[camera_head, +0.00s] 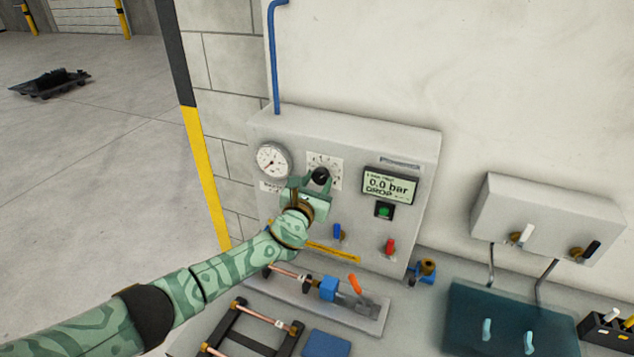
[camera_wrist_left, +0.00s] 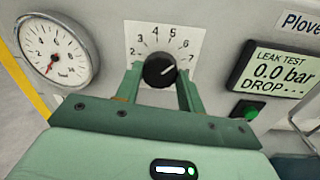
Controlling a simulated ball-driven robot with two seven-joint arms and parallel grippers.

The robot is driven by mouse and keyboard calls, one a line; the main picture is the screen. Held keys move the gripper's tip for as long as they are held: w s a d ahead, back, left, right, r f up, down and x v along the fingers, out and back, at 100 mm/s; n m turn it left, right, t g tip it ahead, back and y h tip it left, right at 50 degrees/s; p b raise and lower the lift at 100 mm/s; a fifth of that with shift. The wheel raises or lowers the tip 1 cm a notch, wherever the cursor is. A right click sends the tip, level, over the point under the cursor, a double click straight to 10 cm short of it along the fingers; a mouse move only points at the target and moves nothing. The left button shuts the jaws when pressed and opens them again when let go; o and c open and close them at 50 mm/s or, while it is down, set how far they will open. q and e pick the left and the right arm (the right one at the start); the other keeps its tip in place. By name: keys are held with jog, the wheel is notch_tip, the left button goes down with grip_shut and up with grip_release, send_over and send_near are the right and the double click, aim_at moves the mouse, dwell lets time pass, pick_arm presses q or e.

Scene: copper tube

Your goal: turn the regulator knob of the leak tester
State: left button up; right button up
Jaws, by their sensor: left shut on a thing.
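The leak tester (camera_head: 350,135) is a pale box on the wall. Its black regulator knob (camera_head: 320,175) sits on a white numbered dial plate. In the left wrist view the knob (camera_wrist_left: 159,71) lies between the two green fingers of my left gripper (camera_wrist_left: 158,85), and its white mark points to the upper right, towards the 6 to 7 side of the scale. My left gripper (camera_head: 318,182) is shut on the knob. The display (camera_wrist_left: 273,72) reads LEAK TEST 0.0 bar DROP. The round gauge (camera_wrist_left: 57,50) has its red needle at the lower left. My right gripper is not in view.
A green button (camera_head: 384,211) is under the display. A blue lever (camera_head: 337,231) and a red lever (camera_head: 390,246) are low on the panel. A fixture with a copper tube (camera_head: 290,272) lies on the bench below. A second wall box (camera_head: 545,215) is at the right.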

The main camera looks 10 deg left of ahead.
pick_arm(q)
jog(key=shift+s+f, duration=0.1)
jog(key=shift+f, duration=0.15)
jog(key=o, duration=0.8)
jog(key=shift+o, duration=0.8)
jog(key=shift+r, duration=0.1)
jog(key=shift+s, duration=0.3)
jog(key=s+a+p, duration=0.2)
jog(key=s, duration=1.3)
jog(key=shift+s, duration=0.25)
jog(key=shift+a, duration=0.1)
